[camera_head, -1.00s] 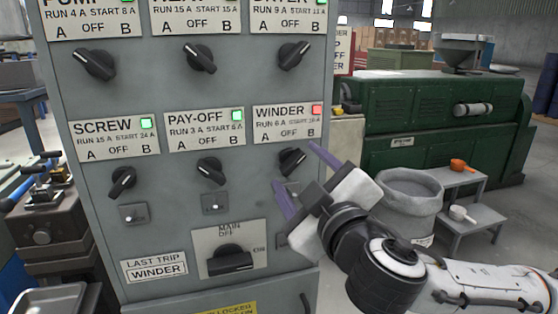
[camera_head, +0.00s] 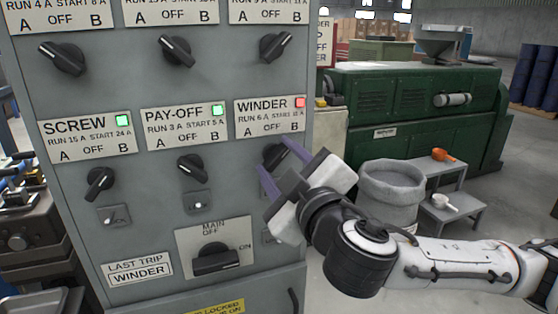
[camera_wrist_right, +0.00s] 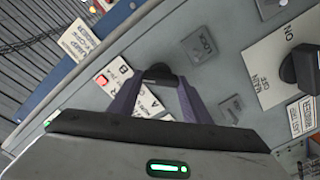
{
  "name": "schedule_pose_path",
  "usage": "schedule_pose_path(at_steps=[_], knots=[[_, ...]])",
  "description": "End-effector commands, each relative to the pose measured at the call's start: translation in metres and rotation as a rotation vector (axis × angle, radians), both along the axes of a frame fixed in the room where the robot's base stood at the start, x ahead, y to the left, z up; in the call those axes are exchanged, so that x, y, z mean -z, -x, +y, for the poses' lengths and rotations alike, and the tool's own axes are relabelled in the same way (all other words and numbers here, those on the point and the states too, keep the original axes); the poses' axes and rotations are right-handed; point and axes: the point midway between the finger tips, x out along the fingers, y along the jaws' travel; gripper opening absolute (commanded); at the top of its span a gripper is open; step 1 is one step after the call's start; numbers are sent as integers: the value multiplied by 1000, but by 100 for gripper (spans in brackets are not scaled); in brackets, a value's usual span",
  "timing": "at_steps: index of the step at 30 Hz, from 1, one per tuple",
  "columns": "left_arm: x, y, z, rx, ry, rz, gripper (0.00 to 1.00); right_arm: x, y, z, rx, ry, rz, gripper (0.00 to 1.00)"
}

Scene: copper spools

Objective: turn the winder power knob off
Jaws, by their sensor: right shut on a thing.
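The winder power knob (camera_head: 275,155) is a black rotary knob under the WINDER plate (camera_head: 269,117), whose indicator light (camera_head: 300,103) is red. The plate is marked A, OFF and B. My right gripper (camera_head: 276,158) has its two purple fingers on either side of the knob and is shut on it. The fingers partly hide the knob, so I cannot tell exactly which mark it points to. In the right wrist view the knob (camera_wrist_right: 160,72) sits between the fingertips. My left gripper is not in view.
The pay-off knob (camera_head: 192,168) and screw knob (camera_head: 100,183) are to the left in the same row. The main switch (camera_head: 215,259) is below. A grey bin (camera_head: 392,190), a small step stand (camera_head: 447,209) and a green machine (camera_head: 400,110) stand to the right.

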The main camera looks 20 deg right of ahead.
Motion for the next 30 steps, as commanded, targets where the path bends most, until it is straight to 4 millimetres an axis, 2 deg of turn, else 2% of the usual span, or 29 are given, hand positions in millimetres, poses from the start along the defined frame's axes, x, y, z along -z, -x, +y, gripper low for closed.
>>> schedule_pose_path(at_steps=[8,30], knots=[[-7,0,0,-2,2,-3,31,0,0,0,2,113,-2,21],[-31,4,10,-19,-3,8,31,0,0,1,0,671,-21,21]])
